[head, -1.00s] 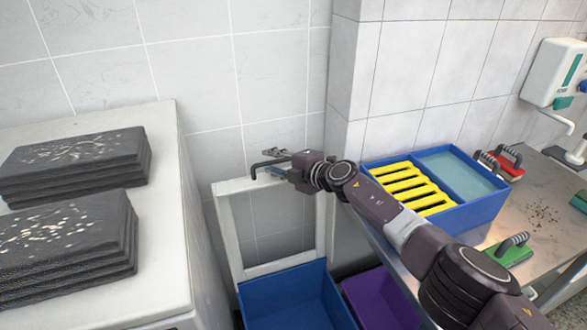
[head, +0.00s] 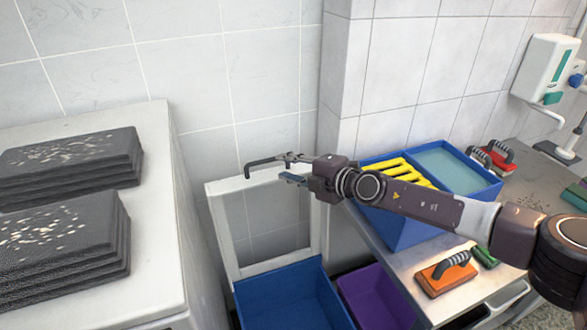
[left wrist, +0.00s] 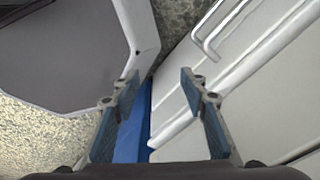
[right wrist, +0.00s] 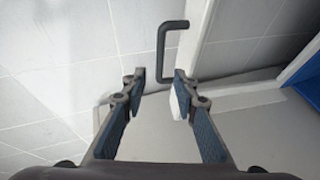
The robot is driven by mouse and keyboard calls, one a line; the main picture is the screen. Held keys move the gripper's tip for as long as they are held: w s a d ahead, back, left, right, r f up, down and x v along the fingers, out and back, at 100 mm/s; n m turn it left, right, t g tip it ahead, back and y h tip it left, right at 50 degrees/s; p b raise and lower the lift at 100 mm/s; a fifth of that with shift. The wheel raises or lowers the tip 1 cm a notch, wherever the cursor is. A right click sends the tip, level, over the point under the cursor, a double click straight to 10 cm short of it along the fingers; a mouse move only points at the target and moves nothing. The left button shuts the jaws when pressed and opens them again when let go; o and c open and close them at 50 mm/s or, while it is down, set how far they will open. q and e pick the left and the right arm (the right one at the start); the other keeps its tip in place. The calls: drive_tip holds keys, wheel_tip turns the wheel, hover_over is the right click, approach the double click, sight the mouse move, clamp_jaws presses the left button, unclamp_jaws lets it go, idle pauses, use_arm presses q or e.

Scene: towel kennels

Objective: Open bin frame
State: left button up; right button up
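The white bin frame (head: 222,228) stands upright against the tiled wall, with a dark bar handle (head: 262,161) at its top. The blue bin (head: 290,300) sits at its foot. My right gripper (head: 291,169) is open near the frame's top bar, beside the handle. In the right wrist view the handle (right wrist: 171,28) shows ahead of the open fingertips (right wrist: 160,80), with no contact visible. My left gripper is outside the head view. In the left wrist view it is open and empty (left wrist: 160,84), above a pale panel with a metal handle (left wrist: 212,38).
A white cabinet (head: 160,215) with dark folded towels (head: 65,235) stands at the left. A purple bin (head: 375,298) is right of the blue bin. A metal table (head: 540,180) at the right carries a blue tray (head: 400,238) and brushes, partly behind my right arm.

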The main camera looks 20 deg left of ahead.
drive_tip(key=shift+v, duration=1.15)
drive_tip(key=shift+a, duration=0.1)
